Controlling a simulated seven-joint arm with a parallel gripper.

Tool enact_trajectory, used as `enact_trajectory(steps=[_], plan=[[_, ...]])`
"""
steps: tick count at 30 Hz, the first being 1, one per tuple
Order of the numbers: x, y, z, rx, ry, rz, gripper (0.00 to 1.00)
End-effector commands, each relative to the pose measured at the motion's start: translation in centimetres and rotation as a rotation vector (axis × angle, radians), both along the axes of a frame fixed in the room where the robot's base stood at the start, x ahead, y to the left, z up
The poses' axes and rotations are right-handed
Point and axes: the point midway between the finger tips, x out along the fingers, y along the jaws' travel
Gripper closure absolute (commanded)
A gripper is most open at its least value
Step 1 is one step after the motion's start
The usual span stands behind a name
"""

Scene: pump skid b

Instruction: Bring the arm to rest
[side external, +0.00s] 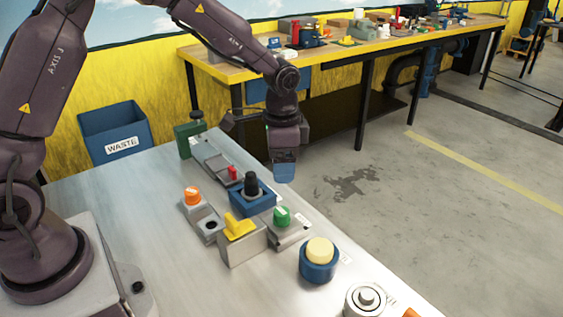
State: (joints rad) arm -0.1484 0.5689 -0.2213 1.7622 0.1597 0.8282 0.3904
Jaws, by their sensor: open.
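My gripper (284,172) hangs pointing down above the far right edge of the metal table (100,192), held by my dark purple arm. Nothing shows between its fingers, and the fingers themselves are small and hard to make out. It is behind the blue block with the black knob (251,187) in the picture and appears apart from it. I cannot tell its exact height above the table.
On the table are an orange knob (193,196), a yellow handle (238,226), a green knob (282,216), a red part (232,173), a blue-and-cream button (319,254) and a green block (190,138). A waste bin (116,134) and a workbench (345,50) stand behind. The table's left part is clear.

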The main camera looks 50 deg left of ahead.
Motion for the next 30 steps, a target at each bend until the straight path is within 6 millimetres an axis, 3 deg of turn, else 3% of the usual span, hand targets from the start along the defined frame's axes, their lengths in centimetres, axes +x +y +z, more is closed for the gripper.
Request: enact_trajectory(steps=[3,6,14,21,27,30], plan=[[-0.2,-0.1,-0.1,-0.002,0.009,0.041,0.34],[-2.7,0.2,-0.4,0.003,0.060,0.124,0.34],[-8.6,1.0,6.1,0.034,-0.011,0.315,0.34],[-15.2,1.4,11.8,0.006,-0.159,0.470,0.34],[-20.0,1.3,14.7,-0.061,-0.306,0.540,0.34],[-21.5,1.2,15.7,-0.093,-0.374,0.543,0.34]])
